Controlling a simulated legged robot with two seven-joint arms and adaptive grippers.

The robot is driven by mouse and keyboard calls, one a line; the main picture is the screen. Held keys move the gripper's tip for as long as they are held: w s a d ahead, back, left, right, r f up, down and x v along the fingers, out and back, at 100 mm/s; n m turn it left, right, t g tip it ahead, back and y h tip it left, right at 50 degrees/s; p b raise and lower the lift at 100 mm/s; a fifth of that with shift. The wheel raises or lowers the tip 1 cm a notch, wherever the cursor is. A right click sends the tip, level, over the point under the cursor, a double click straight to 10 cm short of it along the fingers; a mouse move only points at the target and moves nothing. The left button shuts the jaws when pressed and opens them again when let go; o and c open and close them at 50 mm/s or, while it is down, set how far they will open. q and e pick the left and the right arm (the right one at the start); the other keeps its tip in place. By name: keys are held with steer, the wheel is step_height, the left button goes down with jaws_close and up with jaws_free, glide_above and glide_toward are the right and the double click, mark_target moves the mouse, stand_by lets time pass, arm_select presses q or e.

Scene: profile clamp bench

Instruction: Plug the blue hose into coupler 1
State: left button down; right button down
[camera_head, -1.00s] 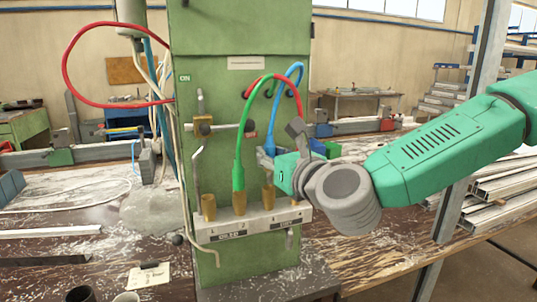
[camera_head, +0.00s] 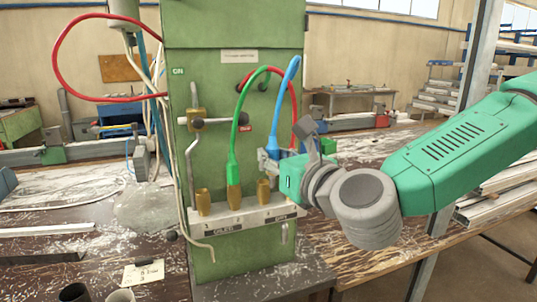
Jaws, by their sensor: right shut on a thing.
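The blue hose (camera_head: 284,92) comes down from the green cabinet front to my right gripper (camera_head: 270,160). The gripper is shut on its lower end, which the fingers partly hide. Brass couplers stand upright on a pale block: a left one (camera_head: 203,201) that is empty, a middle one (camera_head: 234,198) with the green hose (camera_head: 234,150) in it, and a right one (camera_head: 263,190) just below my fingers. The hose end appears above the block, not in a coupler. The coupler numbers are too small to read surely. My left gripper is not in view.
The red hose (camera_head: 296,100) passes behind the blue hose toward my right gripper, its lower end hidden. A valve handle (camera_head: 216,121) sticks out left of the green hose. The green cabinet (camera_head: 205,70) stands behind. Cups (camera_head: 121,296) stand at the front left.

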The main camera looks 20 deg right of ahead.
mark_target(273, 158)
steer(key=shift+s, duration=1.55)
steer(key=a+b, duration=0.2)
steer(key=a, duration=1)
steer(key=shift+s+a+b, duration=0.2)
steer(key=shift+a+b, duration=0.1)
steer(key=shift+b, duration=0.05)
steer(key=shift+w, duration=0.15)
stand_by(0.3)
steer(key=shift+w, duration=3.9)
steer(key=shift+f+b, duration=0.1)
steer(key=shift+b, duration=0.8)
